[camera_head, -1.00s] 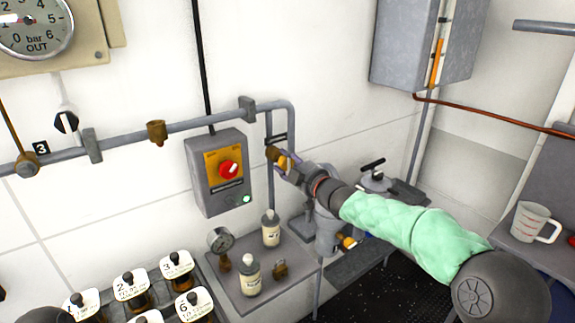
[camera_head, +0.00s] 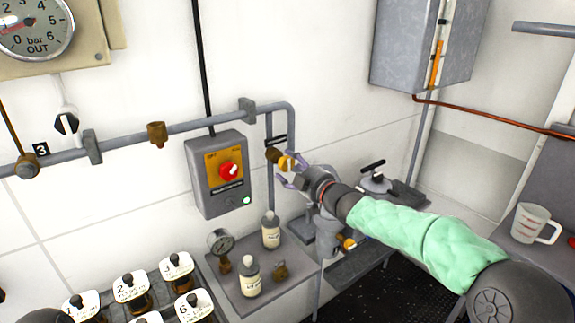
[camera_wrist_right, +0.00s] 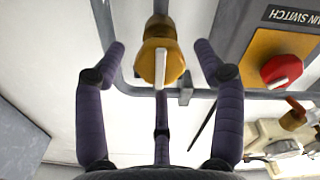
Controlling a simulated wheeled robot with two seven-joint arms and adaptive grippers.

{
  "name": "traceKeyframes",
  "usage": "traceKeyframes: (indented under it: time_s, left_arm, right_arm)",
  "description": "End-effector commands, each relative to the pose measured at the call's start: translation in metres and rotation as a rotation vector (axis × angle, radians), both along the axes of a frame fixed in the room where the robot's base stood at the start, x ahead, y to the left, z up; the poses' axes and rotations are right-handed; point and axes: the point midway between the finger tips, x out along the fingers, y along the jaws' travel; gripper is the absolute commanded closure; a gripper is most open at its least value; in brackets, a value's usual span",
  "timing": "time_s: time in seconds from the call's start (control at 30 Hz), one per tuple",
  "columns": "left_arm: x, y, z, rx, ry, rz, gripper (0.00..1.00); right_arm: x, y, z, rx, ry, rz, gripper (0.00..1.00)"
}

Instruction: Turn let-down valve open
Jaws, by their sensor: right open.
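The valve is a brass body with a yellow-orange knob (camera_head: 287,163) on the vertical grey pipe, right of the switch box. In the right wrist view the knob (camera_wrist_right: 157,63) faces me, with a pale bar across its front standing nearly upright in the picture. My right gripper (camera_head: 293,172) is open just in front of the knob. My left gripper is not in view.
The grey switch box (camera_head: 213,203) with a red knob hangs left of the valve. Below, a small shelf (camera_head: 266,303) holds a gauge and bottles. Labelled bottles stand at lower left. A grey cabinet (camera_head: 412,45) hangs upper right; a measuring jug (camera_head: 531,222) stands at right.

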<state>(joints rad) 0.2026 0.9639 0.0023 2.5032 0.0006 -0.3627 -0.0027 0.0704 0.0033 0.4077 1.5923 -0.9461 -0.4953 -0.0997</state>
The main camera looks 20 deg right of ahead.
Motion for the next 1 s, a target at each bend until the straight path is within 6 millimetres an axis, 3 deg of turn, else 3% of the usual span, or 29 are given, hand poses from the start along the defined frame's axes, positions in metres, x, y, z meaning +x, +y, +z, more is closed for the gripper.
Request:
traceKeyframes:
  time_s: [0.3,0.5,1.0]
  left_arm:
    - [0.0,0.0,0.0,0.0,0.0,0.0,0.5]
    - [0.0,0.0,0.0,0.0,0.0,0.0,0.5]
    - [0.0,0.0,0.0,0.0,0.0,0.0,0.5]
  right_arm:
    - [-0.056,-0.021,0.001,0.0,-0.003,-0.003,0.3]
    - [-0.081,-0.03,0.001,-0.001,-0.003,-0.001,0.3]
    - [-0.092,-0.033,0.001,0.0,-0.003,0.002,0.3]
